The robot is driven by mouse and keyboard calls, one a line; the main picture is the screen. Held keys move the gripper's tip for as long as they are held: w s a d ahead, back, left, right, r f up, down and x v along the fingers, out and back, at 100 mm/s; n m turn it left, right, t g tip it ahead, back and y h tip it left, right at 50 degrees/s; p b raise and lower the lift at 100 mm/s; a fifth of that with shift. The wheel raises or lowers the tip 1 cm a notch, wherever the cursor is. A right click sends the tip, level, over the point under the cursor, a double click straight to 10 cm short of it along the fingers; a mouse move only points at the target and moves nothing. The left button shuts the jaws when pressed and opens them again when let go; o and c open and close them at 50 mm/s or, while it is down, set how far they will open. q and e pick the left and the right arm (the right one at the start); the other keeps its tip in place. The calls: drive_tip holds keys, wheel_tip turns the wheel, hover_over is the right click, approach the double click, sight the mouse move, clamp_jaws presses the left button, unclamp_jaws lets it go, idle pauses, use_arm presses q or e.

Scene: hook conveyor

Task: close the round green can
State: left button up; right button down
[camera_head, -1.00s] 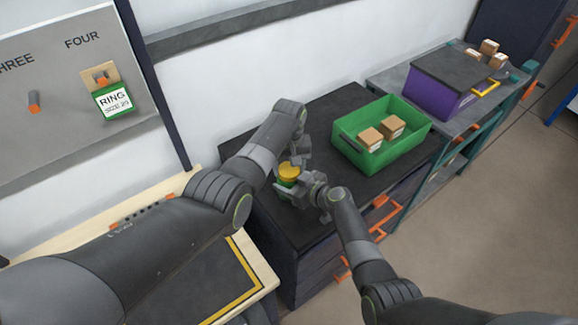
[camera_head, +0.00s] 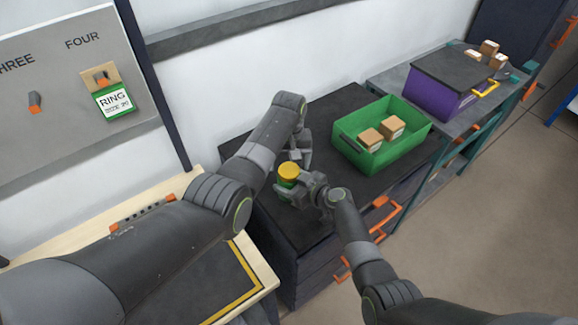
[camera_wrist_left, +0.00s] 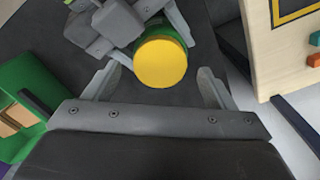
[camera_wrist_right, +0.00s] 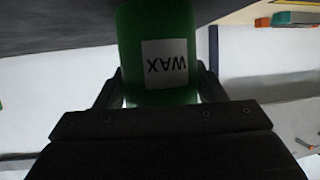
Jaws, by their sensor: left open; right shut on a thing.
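The round green can (camera_head: 283,184) stands upright on the dark cabinet top, with a yellow lid (camera_head: 289,170) on its top. In the right wrist view the can's green body (camera_wrist_right: 130,50) bears a white WAX label, upside down. My right gripper (camera_head: 304,188) is shut around the can's body from the side. My left gripper (camera_head: 298,160) is open and empty just beside and above the lid. In the left wrist view the lid (camera_wrist_left: 160,63) lies ahead between the open fingers, apart from them. I cannot tell whether the lid is fully seated.
A green crate (camera_head: 410,143) with small cardboard boxes (camera_head: 371,138) stands to the right on the same top. Beyond it are a purple bin (camera_head: 440,95) and more boxes on a grey bench. The wall is close behind. Orange drawer handles (camera_head: 386,220) stick out in front.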

use_arm(q)
drive_tip(key=shift+r, duration=1.1)
drive_tip(key=shift+c, duration=0.5)
drive_tip(key=shift+r+n, duration=0.55)
drive_tip(key=shift+n, duration=0.35)
wheel_tip(320, 180, up, 2)
drive_tip(key=n, duration=0.4)
drive_tip(key=shift+r+n, duration=0.2)
drive_tip(key=shift+n, duration=0.1)
drive_tip(key=shift+f, duration=4.05)
